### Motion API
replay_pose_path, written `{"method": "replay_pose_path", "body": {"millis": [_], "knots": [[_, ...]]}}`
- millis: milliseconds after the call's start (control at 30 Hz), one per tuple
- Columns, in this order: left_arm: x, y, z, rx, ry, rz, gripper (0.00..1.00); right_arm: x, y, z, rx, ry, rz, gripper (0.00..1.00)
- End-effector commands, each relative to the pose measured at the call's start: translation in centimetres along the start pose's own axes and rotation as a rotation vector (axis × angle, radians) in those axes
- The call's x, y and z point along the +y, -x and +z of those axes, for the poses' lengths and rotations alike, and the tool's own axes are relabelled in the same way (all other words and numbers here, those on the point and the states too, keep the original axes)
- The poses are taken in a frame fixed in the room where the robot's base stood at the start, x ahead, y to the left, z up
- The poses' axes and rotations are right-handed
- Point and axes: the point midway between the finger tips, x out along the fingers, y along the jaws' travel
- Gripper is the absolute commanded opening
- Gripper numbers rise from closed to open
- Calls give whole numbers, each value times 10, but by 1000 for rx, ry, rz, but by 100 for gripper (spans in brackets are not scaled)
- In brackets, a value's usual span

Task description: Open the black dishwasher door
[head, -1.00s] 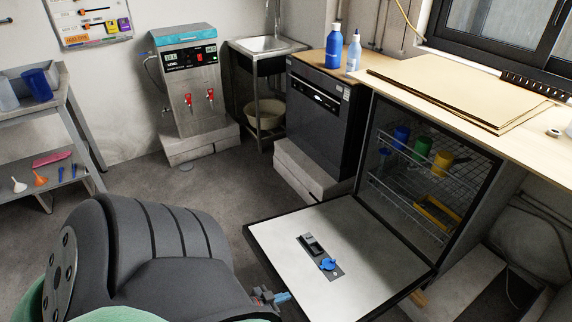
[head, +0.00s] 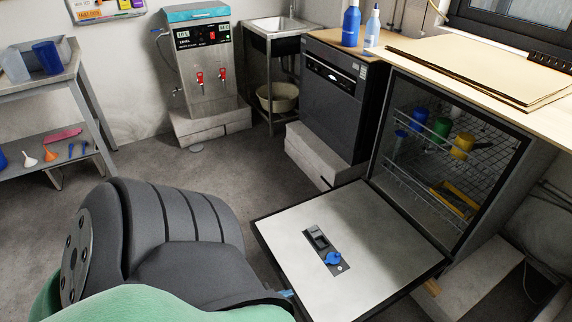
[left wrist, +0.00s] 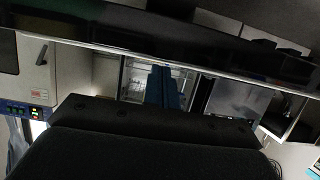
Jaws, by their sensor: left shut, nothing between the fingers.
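The dishwasher (head: 522,176) under the counter at the right of the head view is open. Its door (head: 380,272) lies folded down, about level, with a pale inner face, black rim and a blue-capped dispenser (head: 332,258). My left gripper (head: 287,293) is mostly hidden behind my own arm; only a bit of blue finger shows by the door's left edge. In the left wrist view its blue fingers (left wrist: 163,88) are together and empty, with a rack behind them. Whether they touch the door cannot be told. My right gripper is not in view.
A second black-fronted appliance (head: 338,110) stands shut on white blocks beside the open one. Wire racks (head: 455,150) hold coloured cups inside. A water heater (head: 203,75), a sink (head: 280,25) and a shelf unit (head: 60,85) stand behind. The floor (head: 245,165) between is clear.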

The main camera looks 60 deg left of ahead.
Motion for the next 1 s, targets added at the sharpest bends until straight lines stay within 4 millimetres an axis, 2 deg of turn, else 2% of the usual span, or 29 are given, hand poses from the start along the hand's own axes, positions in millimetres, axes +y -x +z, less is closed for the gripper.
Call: {"method": "replay_pose_path", "body": {"millis": [200, 400, 800, 1000], "knots": [[-1, -6, 15, -5, -2, -5, 0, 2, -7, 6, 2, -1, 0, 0], [0, -8, 20, -8, -1, -5, 0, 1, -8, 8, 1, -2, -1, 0], [2, -8, 22, -10, 1, -4, 0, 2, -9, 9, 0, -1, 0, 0], [2, -2, 16, -11, 1, -1, 0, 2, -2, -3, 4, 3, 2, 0]]}}
